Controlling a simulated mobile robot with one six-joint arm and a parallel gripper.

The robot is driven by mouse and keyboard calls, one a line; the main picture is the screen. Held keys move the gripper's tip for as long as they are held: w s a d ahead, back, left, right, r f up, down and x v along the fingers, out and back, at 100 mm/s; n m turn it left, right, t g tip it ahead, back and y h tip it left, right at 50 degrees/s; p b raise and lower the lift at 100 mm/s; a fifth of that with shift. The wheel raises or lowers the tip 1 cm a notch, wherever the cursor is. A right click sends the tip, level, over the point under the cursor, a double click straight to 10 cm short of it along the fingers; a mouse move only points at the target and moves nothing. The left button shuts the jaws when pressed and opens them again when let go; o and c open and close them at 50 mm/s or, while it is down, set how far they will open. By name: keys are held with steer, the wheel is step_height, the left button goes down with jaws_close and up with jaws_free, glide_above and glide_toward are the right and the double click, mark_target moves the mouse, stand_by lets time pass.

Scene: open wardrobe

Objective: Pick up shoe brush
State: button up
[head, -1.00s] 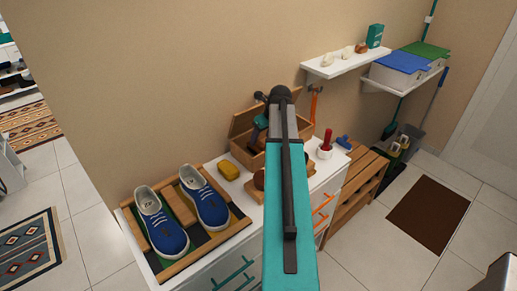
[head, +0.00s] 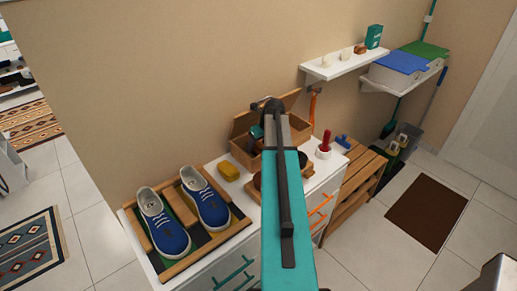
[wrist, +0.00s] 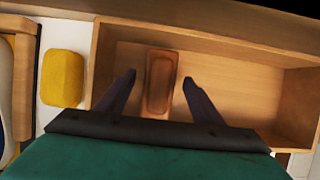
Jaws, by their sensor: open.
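The shoe brush, a brown wooden block (wrist: 160,98), lies inside an open wooden box (wrist: 218,38) in the wrist view. My gripper (wrist: 159,79) is open, with one dark finger to the left of the brush and one to the right. Gaps show between the fingers and the brush, and how high the fingertips are above the box floor is hard to tell. In the head view the wooden box (head: 300,132) stands on the white cabinet against the wall, and my arm hides the brush and the fingertips.
A yellow sponge-like block (wrist: 62,78) is just left of the box. Blue shoes (head: 165,232) sit on a wooden rack at the cabinet's left. A red-handled item (head: 325,142) stands right of my arm. A white wall shelf (head: 345,66) hangs above to the right.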

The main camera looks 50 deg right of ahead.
stand_by(0.4)
steer(key=c, duration=1.2)
steer(key=shift+r, duration=0.2)
steer(key=shift+r+p, duration=0.95)
steer(key=shift+r, duration=0.25)
steer(key=shift+a+f+b, duration=0.15)
steer(key=shift+b, duration=0.3)
steer(key=h+b, duration=0.2)
steer(key=b, duration=0.1)
steer(key=shift+s+a+f+t, duration=0.2)
steer(key=shift+f+t, duration=0.05)
steer(key=shift+t, duration=0.15)
steer(key=t+h+b, duration=0.1)
steer(key=h+b, duration=0.1)
steer(key=b, duration=0.2)
steer(key=shift+a+n, duration=0.15)
steer(key=shift+n, duration=0.25)
steer(key=shift+f+h+b, duration=0.1)
steer(key=shift+h+b, duration=0.5)
steer(key=shift+b, duration=0.5)
